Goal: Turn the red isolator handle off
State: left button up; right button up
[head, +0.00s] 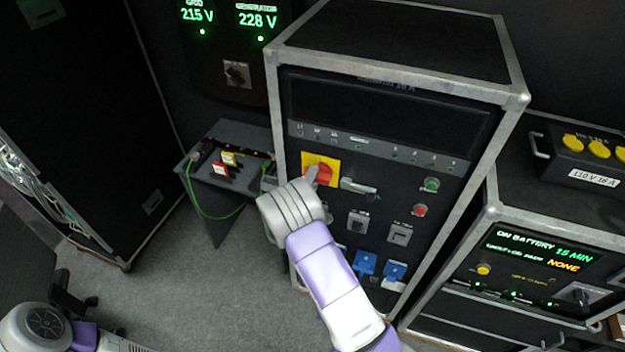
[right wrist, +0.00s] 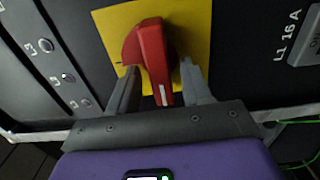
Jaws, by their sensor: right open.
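The red isolator handle (right wrist: 150,55) sits on a yellow square plate (right wrist: 194,28) on the rack's front. In the head view the handle (head: 322,172) is partly covered by my right gripper (head: 316,178). In the right wrist view my right gripper (right wrist: 160,78) is open, with one grey finger on each side of the handle. The handle's grip, with a white mark at its end, points down towards the gripper's palm. I cannot make out my left gripper.
The rack (head: 400,50) also has a grey lever (head: 358,187), green and red buttons, and blue sockets (head: 366,262) below. A grey side table (head: 235,185) with a green cable stands to its left. A lower battery unit (head: 540,250) stands right.

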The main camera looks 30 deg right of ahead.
jog(key=b+v, duration=0.1)
jog(key=v, duration=0.6)
jog(key=shift+s+a, duration=0.15)
jog(key=shift+s, duration=0.05)
jog(key=s+a+f+m+g+y+b, duration=0.1)
jog(key=s+a+f+m+y+b, duration=0.15)
jog(key=f, duration=0.65)
jog(key=s+a+f+m+g+y+b, duration=0.1)
jog(key=s+a+f+g+y+b, duration=0.2)
jog(key=f, duration=0.7)
jog(key=s+a+f+m+y+b, duration=0.1)
jog(key=s+f+y+b, duration=0.3)
jog(key=f, duration=0.5)
jog(key=s+a+f+m+g+y+b, duration=0.2)
jog(key=s+a+f+m+g+y, duration=0.1)
jog(key=s, duration=0.5)
jog(key=s+a+f+m+g+y+b, duration=0.3)
jog(key=s+a+f+g+y, duration=0.1)
jog(key=s+a+f, duration=0.3)
jog(key=s+a+y, duration=0.1)
jog(key=s+a, duration=0.1)
jog(key=shift+a, duration=0.25)
jog(key=shift+y, duration=0.25)
